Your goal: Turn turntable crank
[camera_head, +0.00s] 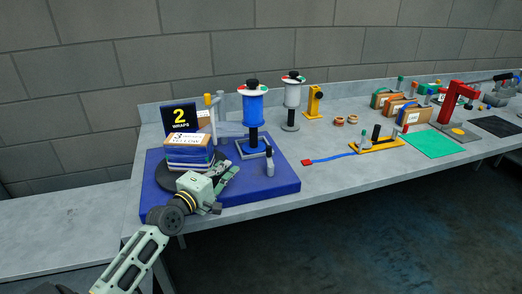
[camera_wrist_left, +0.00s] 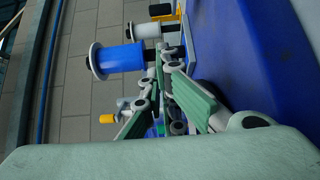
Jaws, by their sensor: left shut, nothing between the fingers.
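The turntable (camera_head: 164,179) is a dark round disc on the left of a blue base (camera_head: 285,186), with a labelled blue, white and brown box stack (camera_head: 187,160) on it. My left gripper (camera_head: 228,174) is in front of the turntable, low over the blue base, shut and empty. Its green-padded fingers (camera_wrist_left: 172,92) fill the middle of the left wrist view. A grey post with a yellow top (camera_head: 208,101) stands behind the box stack; a yellow-ended grey part (camera_wrist_left: 107,118) shows beyond the fingers in the wrist view. I cannot tell which part is the crank. My right gripper is out of view.
A blue film roll (camera_head: 251,107) on a stand is behind the fingers, and also in the wrist view (camera_wrist_left: 121,58). A small grey post with a black top (camera_head: 269,162) stands to the right. A "2 WRAPS" sign (camera_head: 179,117) is behind. The base's front right is clear.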

